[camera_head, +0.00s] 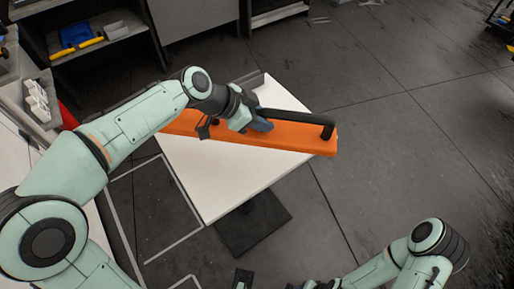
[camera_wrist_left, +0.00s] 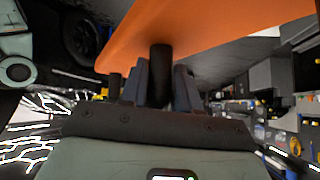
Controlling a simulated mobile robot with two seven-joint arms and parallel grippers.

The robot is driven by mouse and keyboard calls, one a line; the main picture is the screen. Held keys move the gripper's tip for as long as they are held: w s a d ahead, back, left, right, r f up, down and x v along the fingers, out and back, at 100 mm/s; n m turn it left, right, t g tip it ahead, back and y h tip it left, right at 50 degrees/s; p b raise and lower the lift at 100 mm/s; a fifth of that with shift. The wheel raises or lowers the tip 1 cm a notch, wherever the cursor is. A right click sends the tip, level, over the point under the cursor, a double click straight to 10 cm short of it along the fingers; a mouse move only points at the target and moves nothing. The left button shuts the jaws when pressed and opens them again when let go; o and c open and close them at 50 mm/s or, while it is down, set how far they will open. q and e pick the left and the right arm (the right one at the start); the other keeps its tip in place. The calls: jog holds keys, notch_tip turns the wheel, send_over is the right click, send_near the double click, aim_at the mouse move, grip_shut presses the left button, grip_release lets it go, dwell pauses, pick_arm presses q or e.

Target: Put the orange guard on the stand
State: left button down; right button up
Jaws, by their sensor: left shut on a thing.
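The orange guard (camera_head: 290,138) is a long bar with a black handle (camera_head: 295,117) along its top. It lies across the far part of the white top of the stand (camera_head: 225,180), and its right end sticks out past the edge. I cannot tell whether it touches the top. My left gripper (camera_head: 259,123) is shut on the handle. In the left wrist view the orange guard (camera_wrist_left: 215,30) fills the top, and the left gripper's fingers (camera_wrist_left: 163,85) are at the black handle post (camera_wrist_left: 160,62). My right arm shows at the bottom right; its gripper is not clear.
The stand has a dark square foot (camera_head: 253,222) on the grey tiled floor. Shelving with a blue bin (camera_head: 75,35) stands at the back left, and white containers (camera_head: 37,102) are at the left edge.

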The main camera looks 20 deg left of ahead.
aim_at(233, 141)
pick_arm(q)
notch_tip(233, 141, down, 13)
jog(key=shift+r+b, duration=0.1)
jog(key=shift+b, duration=0.9)
jog(key=shift+f, duration=0.25)
jog(key=c, duration=0.8)
grip_release()
jog(key=shift+r, duration=0.25)
jog(key=v, duration=1.2)
jog(key=shift+a, duration=0.1)
jog(key=shift+f, duration=0.1)
